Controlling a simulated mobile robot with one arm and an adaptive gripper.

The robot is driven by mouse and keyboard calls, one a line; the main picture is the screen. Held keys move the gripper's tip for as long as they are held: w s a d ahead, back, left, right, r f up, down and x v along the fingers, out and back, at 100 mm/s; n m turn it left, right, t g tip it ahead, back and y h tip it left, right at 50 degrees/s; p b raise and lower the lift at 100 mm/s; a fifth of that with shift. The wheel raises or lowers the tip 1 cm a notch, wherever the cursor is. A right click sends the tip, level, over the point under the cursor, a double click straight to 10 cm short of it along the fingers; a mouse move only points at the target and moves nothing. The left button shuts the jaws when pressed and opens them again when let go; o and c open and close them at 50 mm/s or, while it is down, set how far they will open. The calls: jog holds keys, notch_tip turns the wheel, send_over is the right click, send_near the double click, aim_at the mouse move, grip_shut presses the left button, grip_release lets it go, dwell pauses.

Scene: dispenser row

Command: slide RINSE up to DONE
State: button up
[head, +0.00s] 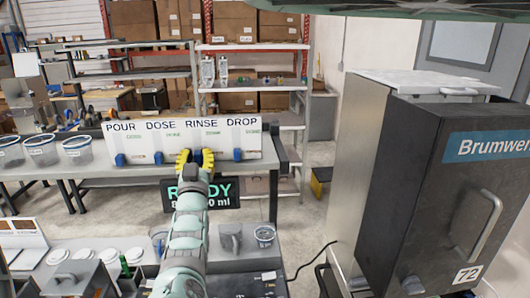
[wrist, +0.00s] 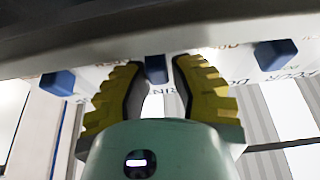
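A white panel (head: 138,141) carries the labels POUR, DOSE, RINSE and DROP. Small green marks under the labels are too small to read. Blue sliders sit low on it under POUR (head: 120,159), DOSE (head: 159,157) and DROP (head: 238,154). Neighbouring blue sliders show at left (wrist: 58,83) and right (wrist: 275,55).
A dark display (head: 222,194) with green READY hangs below the panel, partly behind my arm. Clear cups (head: 42,150) stand left of the panel. A large dark Brumwer machine (head: 450,190) stands at right.

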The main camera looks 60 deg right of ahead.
aim_at(196, 126)
grip_shut()
jog(key=shift+r, duration=0.1)
notch_tip(196, 126, up, 6)
jog(key=p, duration=0.5)
jog(key=shift+s+p, duration=0.1)
jog(key=shift+p, duration=0.3)
jog(key=o, duration=0.5)
grip_release()
jog(key=shift+d, duration=0.1)
